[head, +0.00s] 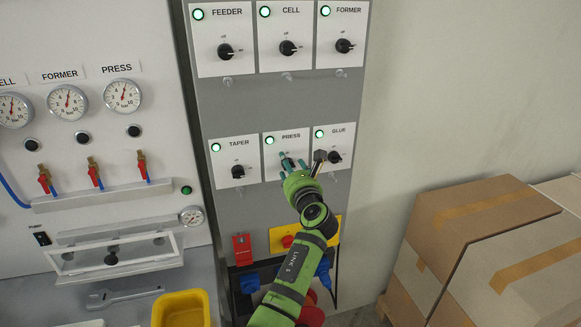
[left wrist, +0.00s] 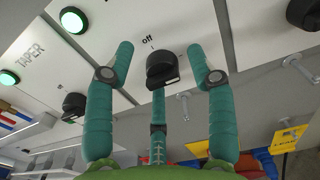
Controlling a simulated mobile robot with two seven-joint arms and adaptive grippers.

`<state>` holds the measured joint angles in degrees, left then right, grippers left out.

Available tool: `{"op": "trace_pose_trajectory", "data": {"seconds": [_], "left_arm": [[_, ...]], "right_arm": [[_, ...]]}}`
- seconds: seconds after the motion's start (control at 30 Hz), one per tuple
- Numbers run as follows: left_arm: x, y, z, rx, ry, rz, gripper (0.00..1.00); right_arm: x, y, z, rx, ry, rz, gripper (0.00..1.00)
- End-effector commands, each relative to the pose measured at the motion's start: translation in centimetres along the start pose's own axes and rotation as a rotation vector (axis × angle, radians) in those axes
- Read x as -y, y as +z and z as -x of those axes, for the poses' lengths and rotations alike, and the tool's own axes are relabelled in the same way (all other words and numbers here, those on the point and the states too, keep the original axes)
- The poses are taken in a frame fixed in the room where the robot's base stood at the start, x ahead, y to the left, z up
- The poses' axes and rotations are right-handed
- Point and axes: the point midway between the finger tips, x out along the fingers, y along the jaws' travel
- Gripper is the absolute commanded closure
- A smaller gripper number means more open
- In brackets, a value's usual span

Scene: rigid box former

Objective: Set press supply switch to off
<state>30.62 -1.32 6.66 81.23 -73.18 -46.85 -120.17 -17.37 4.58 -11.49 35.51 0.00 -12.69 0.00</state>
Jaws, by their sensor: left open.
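The press supply switch is a black rotary knob (head: 287,162) on a white plate marked PRESS, in the middle of the lower row. Its green lamp (head: 269,141) is lit. In the left wrist view the knob (left wrist: 161,68) is in the centre, just below the word "off". My left gripper (head: 297,170) is open in front of this plate and partly hides the knob in the head view. In the wrist view its teal fingers (left wrist: 160,62) stand on both sides of the knob, with a third finger below. Whether they touch it I cannot tell. My right gripper is out of view.
The TAPER knob (head: 238,172) and GLUE knob (head: 334,157) flank it closely. FEEDER (head: 226,51), CELL (head: 288,48) and FORMER (head: 344,46) knobs are above. A red button on a yellow box (head: 332,232) is below. Cardboard boxes (head: 470,215) stand at right.

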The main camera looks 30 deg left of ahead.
Motion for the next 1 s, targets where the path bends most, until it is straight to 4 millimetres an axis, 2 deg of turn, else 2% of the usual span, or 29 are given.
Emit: {"op": "trace_pose_trajectory", "data": {"seconds": [0.07,0.17,0.2,0.23,0.67,1.0], "left_arm": [[0.0,0.0,0.0,0.000,0.000,0.000,0.44],[0.0,0.0,0.0,0.000,0.000,0.000,0.80],[0.0,0.0,0.0,0.000,-0.001,0.000,0.96],[0.0,0.0,0.0,0.001,-0.001,0.000,0.99],[0.1,0.3,0.0,0.007,-0.004,0.056,0.99],[-0.1,0.4,0.0,0.012,-0.005,0.303,0.99]], "right_arm": [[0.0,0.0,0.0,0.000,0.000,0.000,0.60],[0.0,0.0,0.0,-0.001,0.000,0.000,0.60],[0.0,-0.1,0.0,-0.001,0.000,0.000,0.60],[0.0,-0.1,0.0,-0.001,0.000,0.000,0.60],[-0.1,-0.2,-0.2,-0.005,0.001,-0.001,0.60],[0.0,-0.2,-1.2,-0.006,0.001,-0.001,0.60]]}}
